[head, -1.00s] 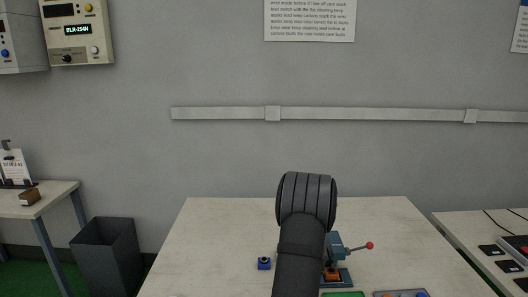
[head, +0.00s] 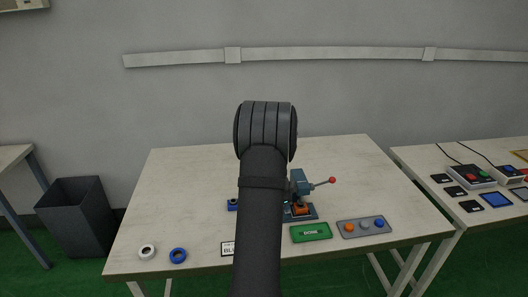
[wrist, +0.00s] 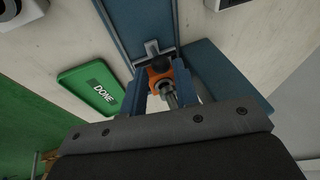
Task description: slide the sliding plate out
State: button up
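The teal press (head: 302,185) stands on the table with a red-balled lever at its right. An orange block (head: 301,210) sits low on its base, and the block also shows in the wrist view (wrist: 181,75) with a dark top and a grey metal rod beside it. A grey T-shaped piece (wrist: 153,48) lies just beyond the block on the blue base; I cannot tell whether it belongs to the sliding plate. My gripper (wrist: 163,88) has its two fingers apart, with the block seen between them; contact is unclear. In the head view my arm hides the gripper.
A green DONE plate (head: 311,232) lies in front of the press, with a grey button panel (head: 363,226) to its right. White (head: 147,252) and blue (head: 178,255) rings lie at the table's front left. The table's back right is clear.

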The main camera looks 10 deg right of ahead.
jog(key=shift+a+r, duration=0.15)
jog(key=shift+a, duration=0.2)
jog(key=c, duration=0.3)
jog(key=a+r+h, duration=0.1)
jog(key=a+r+n+g+h, duration=0.1)
jog(key=r, duration=0.1)
jog(key=a+r+h, duration=0.1)
jog(key=h, duration=0.1)
jog(key=shift+s+a+r+n+g, duration=0.2)
jog(key=shift+a+r+n+g, duration=0.1)
jog(key=shift+r, duration=0.1)
grip_shut()
jog(key=shift+w+a+r+h, duration=0.1)
jog(key=shift+a+r+h, duration=0.1)
jog(key=shift+r+h, duration=0.4)
